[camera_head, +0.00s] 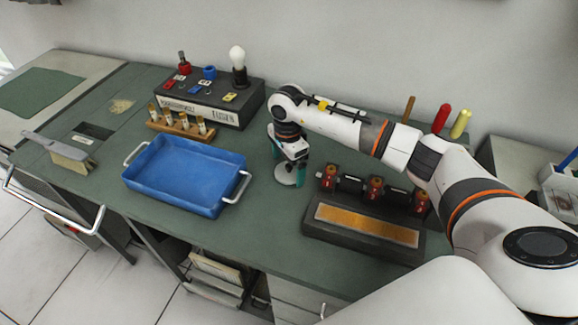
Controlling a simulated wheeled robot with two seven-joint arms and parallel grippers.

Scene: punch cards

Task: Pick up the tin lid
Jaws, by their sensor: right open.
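A small round pale grey disc, which looks like the tin lid (286,177), lies on the green bench top to the right of the blue tray. My right gripper (288,168) points down over it, with its teal fingers apart, one at the left and one at the right of the disc. The gripper's body covers the far part of the disc. I cannot tell whether the fingers touch it. My left gripper is not in view.
A blue tray (238,160) with white handles stands close on the left. A dark block with red-capped parts (318,237) stands close on the right. Behind are a rack of vials (178,128) and a switch box (215,112). A brush (68,155) lies far left.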

